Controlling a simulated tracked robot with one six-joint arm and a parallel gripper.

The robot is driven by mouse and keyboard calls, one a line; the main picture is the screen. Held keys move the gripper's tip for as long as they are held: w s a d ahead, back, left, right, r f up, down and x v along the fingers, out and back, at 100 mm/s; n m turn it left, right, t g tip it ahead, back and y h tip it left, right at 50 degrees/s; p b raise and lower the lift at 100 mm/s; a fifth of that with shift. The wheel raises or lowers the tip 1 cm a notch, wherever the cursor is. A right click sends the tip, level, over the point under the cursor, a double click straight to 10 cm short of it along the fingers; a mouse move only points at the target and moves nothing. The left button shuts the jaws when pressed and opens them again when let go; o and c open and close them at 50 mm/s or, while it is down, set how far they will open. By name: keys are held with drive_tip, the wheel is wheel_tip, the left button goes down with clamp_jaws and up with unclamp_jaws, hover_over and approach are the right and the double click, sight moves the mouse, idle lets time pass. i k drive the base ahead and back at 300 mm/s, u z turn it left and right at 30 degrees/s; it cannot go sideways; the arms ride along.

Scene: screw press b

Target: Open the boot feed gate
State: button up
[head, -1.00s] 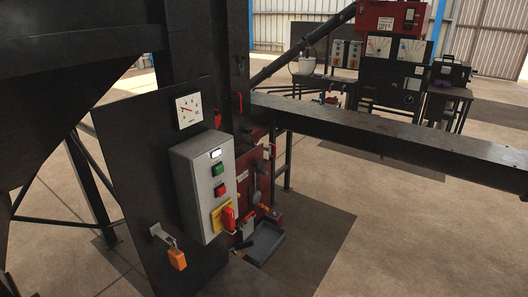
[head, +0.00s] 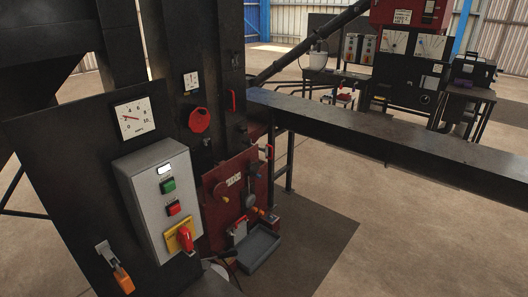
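My gripper is not in the head view. No part in view is clearly labelled as the boot feed gate. A red round knob or handwheel (head: 199,120) sits on the dark column, with a small white scale plate (head: 190,82) above it. A slim red handle (head: 233,101) stands upright on the column's right side. A red panel (head: 222,205) low on the machine carries a round cover, small handles and hanging tags. I cannot tell which of these belongs to the gate.
A grey control box (head: 150,200) with green and red buttons and a red-yellow switch stands in front, below a dial gauge (head: 134,118). An orange padlock (head: 124,279) hangs at left. A grey tray (head: 260,248) is low beside the red panel. A long dark beam (head: 390,135) runs right. Floor is clear at lower right.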

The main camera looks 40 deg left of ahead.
sight(265, 150)
drive_tip(key=u, duration=0.35)
drive_tip(key=i, duration=1.45)
drive_tip(key=u, duration=0.65)
drive_tip(key=i, duration=0.8)
drive_tip(key=u, duration=0.75)
drive_tip(key=i, duration=0.6)
drive_tip(key=u, duration=1.05)
drive_tip(key=i, duration=0.8)
drive_tip(key=u, duration=0.55)
